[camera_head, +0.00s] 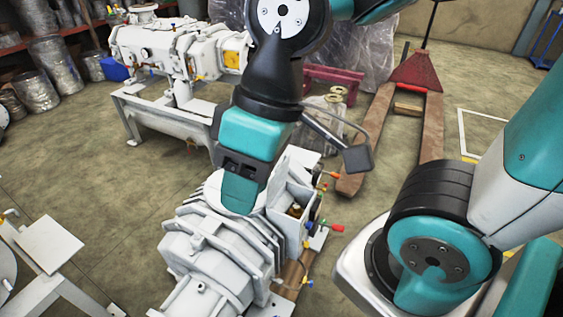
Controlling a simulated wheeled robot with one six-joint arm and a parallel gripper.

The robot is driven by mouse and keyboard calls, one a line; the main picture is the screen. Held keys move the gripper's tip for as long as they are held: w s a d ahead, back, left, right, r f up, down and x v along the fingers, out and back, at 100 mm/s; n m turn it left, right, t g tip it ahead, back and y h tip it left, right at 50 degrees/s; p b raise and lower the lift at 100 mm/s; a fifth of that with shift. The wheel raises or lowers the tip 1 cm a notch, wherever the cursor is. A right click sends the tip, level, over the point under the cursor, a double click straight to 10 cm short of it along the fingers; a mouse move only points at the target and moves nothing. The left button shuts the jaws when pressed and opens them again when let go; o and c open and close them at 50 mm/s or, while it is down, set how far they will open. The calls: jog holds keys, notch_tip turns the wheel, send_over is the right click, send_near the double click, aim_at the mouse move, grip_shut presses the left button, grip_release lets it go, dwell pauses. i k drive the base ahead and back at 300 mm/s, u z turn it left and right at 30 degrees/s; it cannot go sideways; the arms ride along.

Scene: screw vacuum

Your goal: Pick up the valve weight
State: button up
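My gripper (241,190) is at the end of the teal and black arm, directly above or against the grey ribbed pump (215,250) in the lower middle. Its fingertips cannot be made out, so I cannot tell whether it is open or holds anything. To its right, an open-topped grey box (290,222) on the pump holds a small brass-brown part (295,210), apart from the gripper in the picture. I cannot tell whether this part is the valve weight. No other part can be clearly identified as the valve weight.
Small coloured fittings (335,228) stick out right of the box. A second white machine (175,50) stands on a frame behind. A red pallet jack (418,72) is at the back right. A white frame (48,245) stands at left. Open floor (100,180) lies between.

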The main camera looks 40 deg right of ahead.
aim_at(297, 210)
jog(key=u, duration=2.4)
jog(key=k, duration=0.9)
jog(key=z, duration=1.8)
jog(key=i, duration=0.5)
jog(key=z, duration=0.05)
